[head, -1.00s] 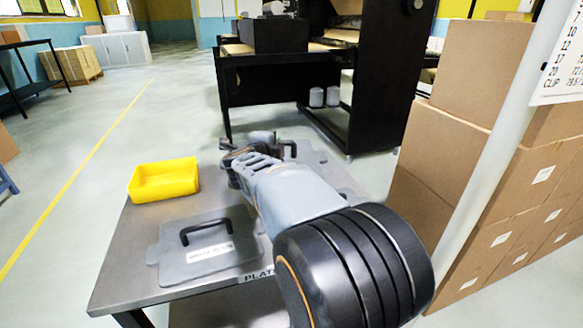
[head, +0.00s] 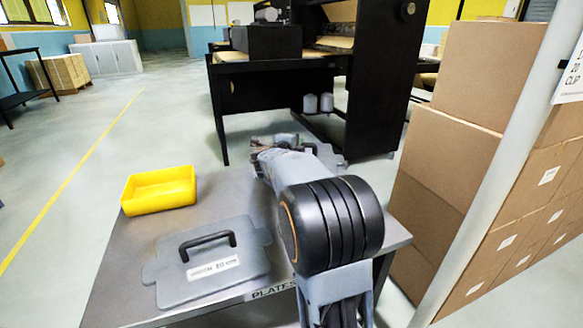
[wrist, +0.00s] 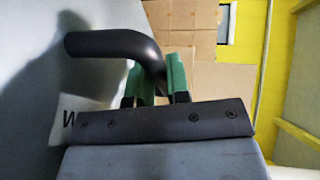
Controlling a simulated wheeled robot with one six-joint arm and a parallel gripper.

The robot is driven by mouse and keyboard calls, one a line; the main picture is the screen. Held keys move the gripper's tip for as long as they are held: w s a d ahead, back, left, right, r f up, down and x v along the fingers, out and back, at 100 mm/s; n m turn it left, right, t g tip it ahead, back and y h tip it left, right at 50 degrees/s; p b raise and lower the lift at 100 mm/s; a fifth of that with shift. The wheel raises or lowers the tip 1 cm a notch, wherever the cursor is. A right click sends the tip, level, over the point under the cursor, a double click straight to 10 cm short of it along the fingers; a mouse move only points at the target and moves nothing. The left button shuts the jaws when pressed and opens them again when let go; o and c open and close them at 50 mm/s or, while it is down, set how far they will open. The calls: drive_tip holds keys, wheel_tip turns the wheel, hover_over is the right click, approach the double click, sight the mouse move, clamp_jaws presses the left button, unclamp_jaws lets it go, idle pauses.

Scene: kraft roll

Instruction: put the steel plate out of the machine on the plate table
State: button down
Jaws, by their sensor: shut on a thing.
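My gripper (wrist: 160,82) has its green fingers shut on the black handle (wrist: 115,45) of a grey steel plate (wrist: 25,75). The plate fills the left of the wrist view, with part of a white label showing. In the head view my gripper (head: 280,148) is over the far part of the plate table (head: 215,205), and my arm hides most of the held plate. I cannot tell whether that plate touches the table. Another grey plate (head: 180,262) with a black handle and white label lies flat on the table's near left part.
A yellow bin (head: 160,197) sits on the table's left edge. The black machine (head: 375,80) stands beyond the table. Stacked cardboard boxes (head: 450,160) and a pale post (head: 510,160) are on the right. Open floor lies to the left.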

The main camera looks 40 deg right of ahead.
drive_tip(key=shift+w+d+f+b, duration=0.2)
drive_tip(key=shift+w+f+b, duration=0.15)
drive_tip(key=shift+w+f, duration=0.75)
drive_tip(key=shift+w+d+f+b, duration=0.2)
drive_tip(key=shift+w+f+b, duration=0.15)
drive_tip(key=shift+w+f, duration=0.65)
drive_tip(key=shift+s+f+b, duration=0.1)
drive_tip(key=shift+f+b, duration=0.6)
drive_tip(key=shift+f, duration=1.2)
drive_tip(key=c, duration=1.5)
unclamp_jaws()
drive_tip(key=shift+f, duration=0.3)
drive_tip(key=shift+c, duration=0.2)
drive_tip(key=o, duration=0.4)
drive_tip(key=shift+o, duration=0.2)
drive_tip(key=shift+r, duration=0.1)
drive_tip(key=shift+a+r, duration=0.1)
drive_tip(key=shift+r, duration=0.05)
drive_tip(key=p+v, duration=0.2)
drive_tip(key=v, duration=0.9)
drive_tip(key=shift+s+a, duration=0.25)
drive_tip(key=shift+a, duration=0.05)
